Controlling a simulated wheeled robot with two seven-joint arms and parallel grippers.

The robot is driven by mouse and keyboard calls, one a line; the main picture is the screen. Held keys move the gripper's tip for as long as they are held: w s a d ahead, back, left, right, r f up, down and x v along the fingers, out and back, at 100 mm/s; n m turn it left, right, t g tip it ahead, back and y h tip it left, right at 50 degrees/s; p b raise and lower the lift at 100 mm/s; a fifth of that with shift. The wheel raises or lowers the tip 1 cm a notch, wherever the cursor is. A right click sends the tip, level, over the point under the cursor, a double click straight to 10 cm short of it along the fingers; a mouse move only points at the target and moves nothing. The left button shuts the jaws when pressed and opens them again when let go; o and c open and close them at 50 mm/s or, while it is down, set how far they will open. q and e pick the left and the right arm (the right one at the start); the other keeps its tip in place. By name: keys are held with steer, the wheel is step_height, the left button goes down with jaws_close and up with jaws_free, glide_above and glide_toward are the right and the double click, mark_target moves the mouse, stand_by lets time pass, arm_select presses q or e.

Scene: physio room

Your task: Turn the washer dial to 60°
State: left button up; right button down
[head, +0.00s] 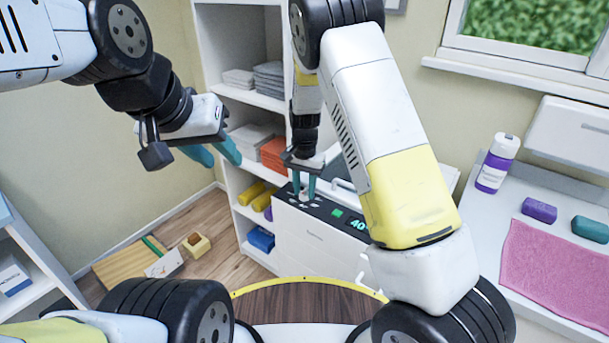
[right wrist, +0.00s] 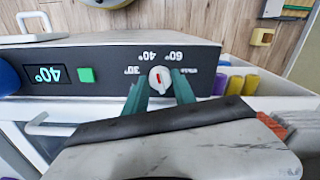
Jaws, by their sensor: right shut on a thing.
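The washer (head: 305,237) is a white box with a dark top panel. Its display (head: 357,223) reads 40°; the right wrist view shows the same display (right wrist: 46,75) upside down. The white dial (right wrist: 160,79) with a red mark sits among labels 30°, 40°, 60° and one I cannot read. The mark points up in the picture, roughly between 40° and 60°. My right gripper (right wrist: 160,92) has its teal fingers shut on the dial's sides; it also shows in the head view (head: 305,187). My left gripper (head: 215,153) is open, empty, in the air to the left.
A shelf (head: 245,100) with folded towels and rolls stands behind the washer. A green button (right wrist: 86,75) lies between display and dial. On the right, a counter (head: 480,225) holds a bottle (head: 495,165) and a pink towel (head: 555,275).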

mark_target(304, 190)
steer(key=m, duration=0.3)
steer(key=shift+r+m, duration=0.1)
steer(key=shift+m, duration=2)
steer(key=c, duration=1)
jaws_free()
steer(key=shift+c, duration=0.2)
step_height(304, 190, up, 7)
steer(key=shift+f, duration=0.1)
steer(key=shift+r, duration=0.45)
